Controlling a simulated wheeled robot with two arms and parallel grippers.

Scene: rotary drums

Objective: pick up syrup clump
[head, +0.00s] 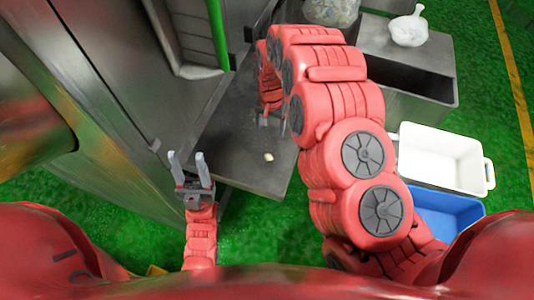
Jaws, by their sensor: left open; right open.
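A small pale tan lump, which looks like the syrup clump (268,157), lies on the grey metal surface (230,150) near its front right. My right arm arches over from the right. Its gripper (273,122) points down above that surface, a little beyond the clump, and is partly hidden by the arm. It is open and apart from the clump. My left gripper (187,163) is open and empty, to the left of the clump, with its two grey fingers pointing away from me. Nothing is between its fingers.
A tall metal machine (120,110) with a green bar (216,35) stands at the left. A white bin (445,160) and a blue bin (440,208) sit on the green floor at the right.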

